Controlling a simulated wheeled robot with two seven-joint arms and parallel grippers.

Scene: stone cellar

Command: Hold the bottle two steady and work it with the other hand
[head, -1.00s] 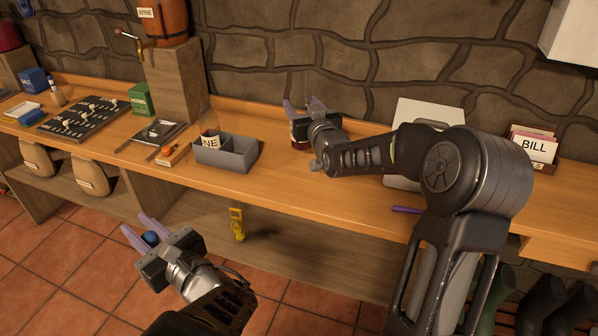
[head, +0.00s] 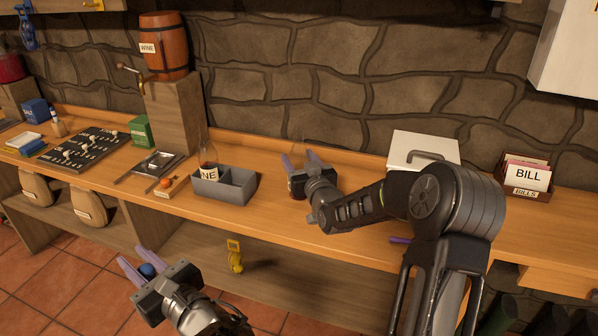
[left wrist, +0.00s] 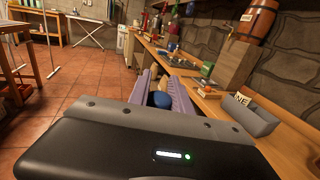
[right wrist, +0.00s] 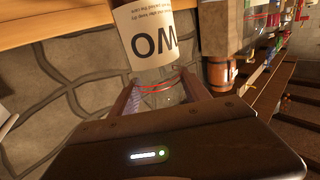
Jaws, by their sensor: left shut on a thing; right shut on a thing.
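Bottle two shows in the right wrist view as a clear glass bottle with a white label (right wrist: 158,42) whose visible letters read "WO" upside down. My right gripper (head: 301,163) is shut on the bottle, over the counter beside the wall. Red rings show on the glass between its fingers (right wrist: 160,90). In the head view the gripper hides most of the bottle. My left gripper (head: 140,268) is low in front of the counter, apart from the bottle. It is shut on a small blue round thing (left wrist: 161,99), which also shows in the head view (head: 147,270).
A grey divided bin (head: 236,186) stands left of the right gripper, with a bottle labelled "NE" (head: 208,173) in it. A white lidded box (head: 408,150) and a bill holder (head: 522,190) stand to the right. A yellow tag-like thing (head: 235,258) is below the counter edge.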

